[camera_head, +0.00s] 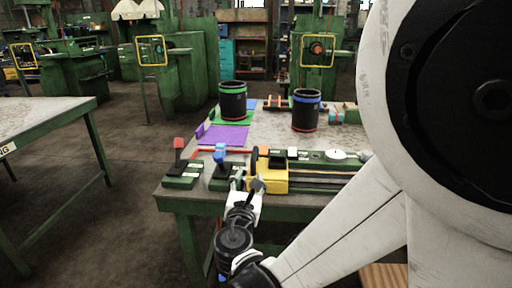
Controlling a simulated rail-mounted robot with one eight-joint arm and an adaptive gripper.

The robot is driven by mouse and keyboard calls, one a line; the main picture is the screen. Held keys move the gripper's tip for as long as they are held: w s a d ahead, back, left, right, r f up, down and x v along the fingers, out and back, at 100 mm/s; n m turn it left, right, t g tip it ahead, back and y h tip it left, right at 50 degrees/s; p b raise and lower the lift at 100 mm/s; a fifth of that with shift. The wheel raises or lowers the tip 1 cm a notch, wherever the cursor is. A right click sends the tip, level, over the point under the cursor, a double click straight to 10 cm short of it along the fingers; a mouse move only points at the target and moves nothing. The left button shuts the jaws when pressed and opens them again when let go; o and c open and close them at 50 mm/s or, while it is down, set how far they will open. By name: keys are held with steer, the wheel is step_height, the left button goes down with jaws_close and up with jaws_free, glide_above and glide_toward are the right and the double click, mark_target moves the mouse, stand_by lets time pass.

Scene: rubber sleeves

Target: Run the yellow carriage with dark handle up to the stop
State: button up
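The yellow carriage (274,180) sits near the left end of a long rail unit (325,180) on the green bench. A dark handle (258,186) shows at the carriage's near left side. My gripper (247,186) is at the front edge of the bench, at the left side of the carriage and close to the handle. Its fingers are small and partly overlap the handle, so I cannot tell whether they are open, shut or touching it. The stop is not clearly distinguishable; my arm hides the right end of the rail.
Blue-handled (220,155) and red-handled (180,148) levers stand left of the carriage. A round dial (336,156) sits behind the rail. Green-rimmed (233,101) and blue-rimmed (306,110) dark bins stand farther back. Purple and green sheets lie flat at the bench's left.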

mark_target(253, 159)
steer(key=w, duration=0.4)
steer(key=w+b, duration=0.1)
steer(key=w, duration=0.3)
steer(key=w+d+b, duration=0.1)
steer(key=w, duration=0.4)
jaws_close()
